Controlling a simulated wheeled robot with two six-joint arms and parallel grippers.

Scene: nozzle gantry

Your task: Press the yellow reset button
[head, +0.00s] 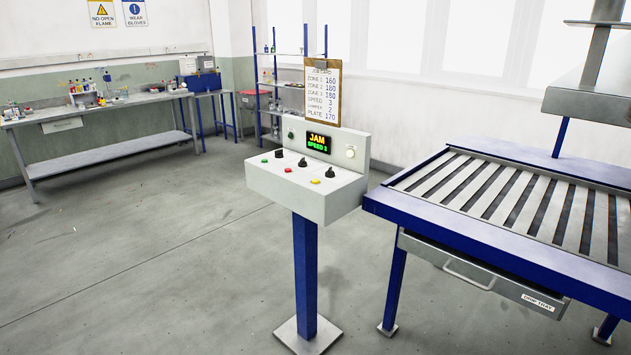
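A grey control box (300,194) stands on a blue post in the middle of the head view. A small yellow button (315,181) sits on its sloped top, near the right front. A red button (288,170) and a green button (265,160) are to its left, with black knobs (303,162) behind. The display (318,143) on the upright back panel reads "JAM" and "SPEED 3". A pale round knob or button (350,153) is to the right of the display. Neither of my grippers is in view.
A job card (322,92) stands above the box. A blue-framed slatted table (470,230) with a drip tray drawer (480,274) stands close on the right. A workbench (90,107) and shelf rack (285,80) are at the back. The floor left of the post is clear.

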